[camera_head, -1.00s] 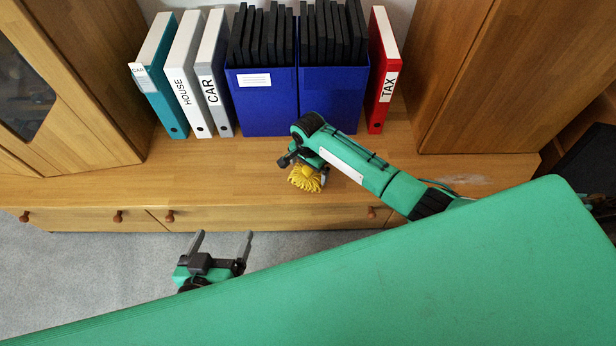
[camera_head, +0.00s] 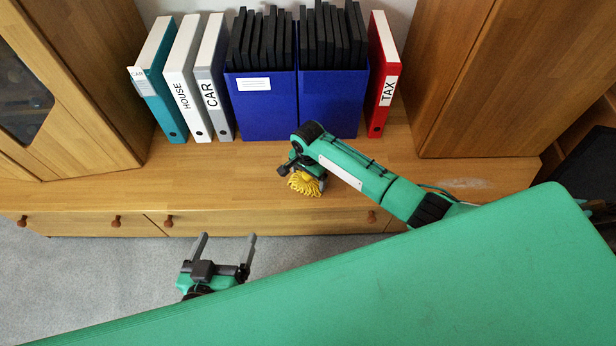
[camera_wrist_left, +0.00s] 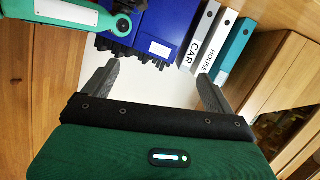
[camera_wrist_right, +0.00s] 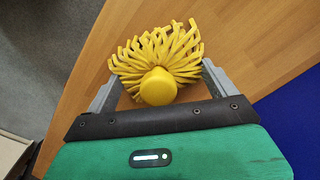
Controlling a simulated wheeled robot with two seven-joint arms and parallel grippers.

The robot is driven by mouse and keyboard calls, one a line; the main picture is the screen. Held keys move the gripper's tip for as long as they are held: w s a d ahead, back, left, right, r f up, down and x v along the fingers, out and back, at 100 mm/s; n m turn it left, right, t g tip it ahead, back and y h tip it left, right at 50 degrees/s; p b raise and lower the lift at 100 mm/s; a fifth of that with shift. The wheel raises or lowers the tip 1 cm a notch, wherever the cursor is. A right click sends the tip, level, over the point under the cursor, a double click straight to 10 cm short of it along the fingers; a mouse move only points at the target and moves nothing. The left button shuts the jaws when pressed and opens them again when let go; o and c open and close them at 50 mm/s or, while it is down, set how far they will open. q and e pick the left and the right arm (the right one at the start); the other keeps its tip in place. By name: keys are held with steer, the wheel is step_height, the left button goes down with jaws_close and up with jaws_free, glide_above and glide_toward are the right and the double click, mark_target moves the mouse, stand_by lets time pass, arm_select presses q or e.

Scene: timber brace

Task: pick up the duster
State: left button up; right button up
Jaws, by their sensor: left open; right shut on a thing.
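The yellow duster (camera_head: 304,184), with a round knob and a fringe of strands, is at the front part of the wooden cabinet top. In the right wrist view the duster (camera_wrist_right: 160,62) sits between the fingers of my right gripper (camera_wrist_right: 158,85), its knob towards the palm. My right gripper (camera_head: 305,172) is shut on it from above. Whether the strands touch the wood is hard to tell. My left gripper (camera_head: 225,248) is open and empty, over the grey carpet in front of the cabinet; it also shows in the left wrist view (camera_wrist_left: 157,80).
Teal, white and grey binders (camera_head: 190,80) stand at the back left. Blue boxes (camera_head: 262,110) hold black cases, with a red TAX binder (camera_head: 382,80) beside them. Wooden cabinets (camera_head: 470,80) flank both sides. The wooden top (camera_head: 220,180) is clear left of the duster.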

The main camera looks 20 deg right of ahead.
steer(key=shift+r, duration=0.15)
steer(key=shift+r+p, duration=0.3)
steer(key=shift+r, duration=0.2)
step_height(320, 180, up, 9)
steer(key=p, duration=0.3)
steer(key=shift+r, duration=0.15)
arm_select(q)
steer(key=s+a+g+y+p, duration=0.2)
steer(key=s+a+g+y, duration=0.2)
steer(key=a+g, duration=0.4)
steer(key=shift+s+a+y, duration=0.25)
steer(key=shift+a+y, duration=0.15)
steer(key=shift+a, duration=1.05)
arm_select(e)
step_height(320, 180, up, 9)
steer(key=shift+r, duration=0.2)
